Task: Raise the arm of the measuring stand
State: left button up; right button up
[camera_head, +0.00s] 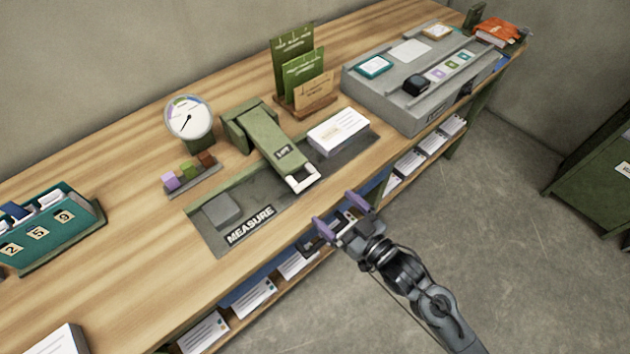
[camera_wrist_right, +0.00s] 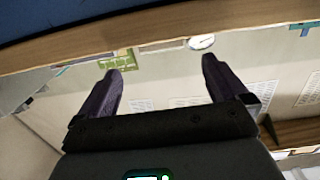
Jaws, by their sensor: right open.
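The measuring stand has a green arm (camera_head: 273,143) labelled "LIFT", sloping down from a green post at the back to a white handle (camera_head: 302,179) at its front end. The arm lies low over the grey mat (camera_head: 220,236) marked "MEASURE". My right gripper (camera_head: 337,212) is open and empty, in front of the table edge, to the right of and nearer than the white handle, not touching it. In the right wrist view its two purple fingers (camera_wrist_right: 165,75) are spread with nothing between them; the stand is not recognisable there. My left gripper is not in view.
A grey block (camera_head: 221,210) and a white paper stack (camera_head: 338,131) sit on the mat. A grey machine (camera_head: 405,88) is at right. Papers fill the shelf below.

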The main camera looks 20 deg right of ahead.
aim_at(310, 184)
jog(key=shift+t+y, duration=0.3)
jog(key=b+x, duration=0.3)
jog(key=x, duration=0.6)
jog(key=shift+w, duration=0.3)
jog(key=shift+w+a+r, duration=0.15)
jog(key=shift+w+a, duration=0.1)
jog(key=shift+w, duration=0.4)
